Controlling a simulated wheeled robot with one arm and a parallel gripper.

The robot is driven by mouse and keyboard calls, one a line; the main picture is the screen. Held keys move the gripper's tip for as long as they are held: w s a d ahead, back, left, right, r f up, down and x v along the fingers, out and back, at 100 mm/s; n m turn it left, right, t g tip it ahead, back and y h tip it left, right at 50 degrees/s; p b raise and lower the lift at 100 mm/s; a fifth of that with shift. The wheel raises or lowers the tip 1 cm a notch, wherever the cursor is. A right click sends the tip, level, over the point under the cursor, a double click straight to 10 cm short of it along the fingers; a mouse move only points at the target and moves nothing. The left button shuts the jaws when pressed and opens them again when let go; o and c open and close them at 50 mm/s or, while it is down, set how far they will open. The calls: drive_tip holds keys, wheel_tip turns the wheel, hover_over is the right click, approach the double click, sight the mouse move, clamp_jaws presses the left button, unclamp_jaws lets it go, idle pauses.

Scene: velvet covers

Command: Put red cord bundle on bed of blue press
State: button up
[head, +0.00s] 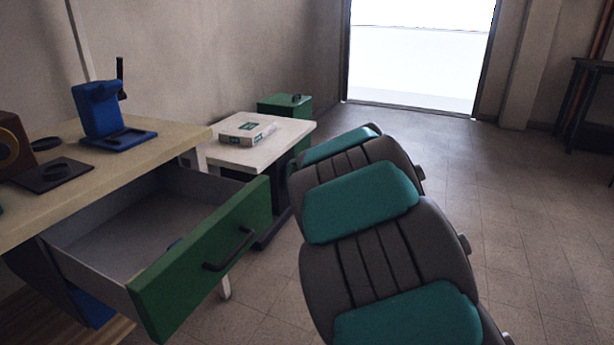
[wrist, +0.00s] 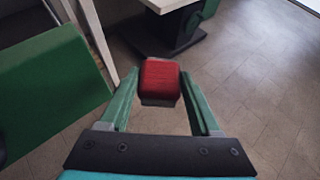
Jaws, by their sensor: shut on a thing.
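The red cord bundle (wrist: 161,80) is in the wrist view, between the green fingertips of my gripper (wrist: 161,92). My gripper is shut on it and holds it up above the tiled floor. In the head view my own arm hides the gripper and the bundle. The blue press (head: 97,104) stands on the wooden-topped bench at the left. Its flat bed (head: 120,139) shows at its foot and has a dark round plate on it.
A green-fronted drawer (head: 205,255) stands pulled out from the bench (head: 100,175); its front shows at the left in the wrist view. A dark machine (head: 18,148) sits left of the press. A white table (head: 265,150) holds a box (head: 244,128).

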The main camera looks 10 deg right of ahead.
drive_tip(key=s+a+f+n+y, duration=0.1)
drive_tip(key=s+a+f, duration=0.2)
drive_tip(key=s+f, duration=0.3)
drive_tip(key=shift+s+a+f+n+y, duration=0.2)
drive_tip(key=shift+s+f+n+y, duration=0.1)
drive_tip(key=shift+f, duration=0.55)
